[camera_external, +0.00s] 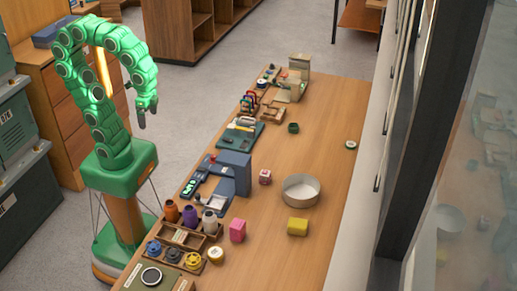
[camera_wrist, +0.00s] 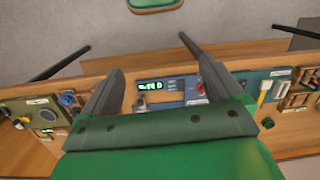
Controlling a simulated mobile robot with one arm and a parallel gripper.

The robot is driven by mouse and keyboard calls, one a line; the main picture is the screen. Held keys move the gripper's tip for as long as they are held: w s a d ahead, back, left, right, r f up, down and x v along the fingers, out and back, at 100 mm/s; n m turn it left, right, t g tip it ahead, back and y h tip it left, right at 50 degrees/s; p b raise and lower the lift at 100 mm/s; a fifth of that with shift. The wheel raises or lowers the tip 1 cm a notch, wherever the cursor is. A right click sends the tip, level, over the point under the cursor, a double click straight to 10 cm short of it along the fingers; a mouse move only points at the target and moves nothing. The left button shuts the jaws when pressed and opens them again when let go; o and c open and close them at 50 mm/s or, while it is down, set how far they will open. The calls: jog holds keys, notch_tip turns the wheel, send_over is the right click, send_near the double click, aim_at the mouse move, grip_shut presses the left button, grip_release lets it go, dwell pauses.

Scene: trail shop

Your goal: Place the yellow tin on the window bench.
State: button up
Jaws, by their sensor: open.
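A yellow, block-shaped thing (camera_external: 298,227) rests on the long wooden bench (camera_external: 318,125) beside the window, right of the pink block; I cannot tell for certain that it is the yellow tin. A small round pot with a yellowish top (camera_external: 216,254) also stands near the bench's front-left edge. My gripper (camera_external: 147,112) hangs at the end of the bent green arm, left of the bench and above the floor. In the wrist view my gripper (camera_wrist: 160,68) has its fingers spread, with nothing between them. The yellow block is not visible in the wrist view.
A round pale pan (camera_external: 300,190) stands behind the yellow block, and a pink block (camera_external: 237,230) is to its left. A rack with spools (camera_external: 190,236), a blue-grey device (camera_external: 234,172) and tool trays line the bench's left side. The bench's right middle is mostly clear.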

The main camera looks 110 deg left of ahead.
jog(key=w+d+r+n+t+y, duration=0.1)
jog(key=w+d, duration=0.1)
jog(key=w, duration=0.5)
jog(key=w+d+r+t, duration=0.1)
jog(key=w+d+r, duration=0.1)
jog(key=w, duration=0.6)
jog(key=t, duration=0.4)
send_over(216, 252)
jog(key=s+d, duration=0.1)
jog(key=s, duration=0.3)
notch_tip(216, 252, down, 24)
jog(key=shift+x, duration=1.15)
jog(key=shift+w+x, duration=0.15)
jog(key=shift+x, duration=1.2)
jog(key=shift+w+x, duration=0.15)
jog(key=shift+x, duration=1.15)
jog(key=shift+r+h, duration=0.15)
jog(key=shift+h, duration=0.15)
jog(key=c, duration=1.2)
jog(key=shift+r, duration=0.6)
notch_tip(216, 252, up, 2)
jog(key=shift+r, duration=0.15)
jog(key=s+a+r, duration=0.6)
jog(key=s+r, duration=0.3)
jog(key=s, duration=0.3)
jog(key=shift+s+r, duration=0.3)
